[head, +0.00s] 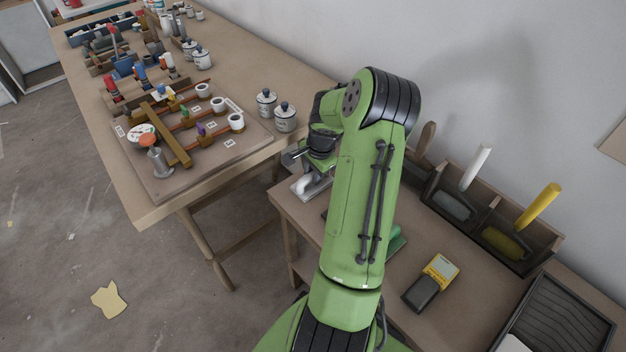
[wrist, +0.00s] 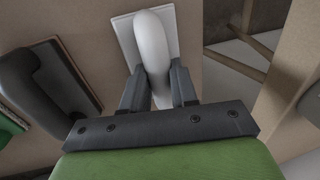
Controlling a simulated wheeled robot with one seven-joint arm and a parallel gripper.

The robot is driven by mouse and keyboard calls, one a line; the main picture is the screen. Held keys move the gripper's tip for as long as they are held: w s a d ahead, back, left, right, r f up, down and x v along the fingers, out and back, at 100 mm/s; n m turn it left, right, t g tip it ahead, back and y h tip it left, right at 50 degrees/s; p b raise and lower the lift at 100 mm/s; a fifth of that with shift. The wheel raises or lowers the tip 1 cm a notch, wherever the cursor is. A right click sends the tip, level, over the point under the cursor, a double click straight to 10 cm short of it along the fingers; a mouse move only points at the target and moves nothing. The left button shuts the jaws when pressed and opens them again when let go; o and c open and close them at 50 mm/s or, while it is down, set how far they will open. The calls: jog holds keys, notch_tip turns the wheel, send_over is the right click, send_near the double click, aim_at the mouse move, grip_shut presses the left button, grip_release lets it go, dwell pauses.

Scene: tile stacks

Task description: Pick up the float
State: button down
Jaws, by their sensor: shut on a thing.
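The float shows in the wrist view as a thick white handle (wrist: 152,45) over a pale flat plate (wrist: 125,35). My gripper (wrist: 156,88) has one dark finger on each side of the handle and is shut on it. In the head view the float (head: 306,185) is at the far left corner of the brown side bench (head: 292,212), with my gripper (head: 300,158) just above it, partly behind my green arm. I cannot tell whether the plate touches the bench.
A dark-handled tool (wrist: 50,75) lies left of the float, with a green one (wrist: 8,128) beyond. Bins with a white-handled tool (head: 478,165) and a yellow-handled tool (head: 540,205) stand along the wall. A yellow-and-black device (head: 432,282) lies in front. A crowded worktable (head: 175,205) stands left.

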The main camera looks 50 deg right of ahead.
jog(key=shift+r, duration=0.1)
notch_tip(320, 180, up, 10)
jog(key=p, duration=0.3)
jog(key=shift+p, duration=0.3)
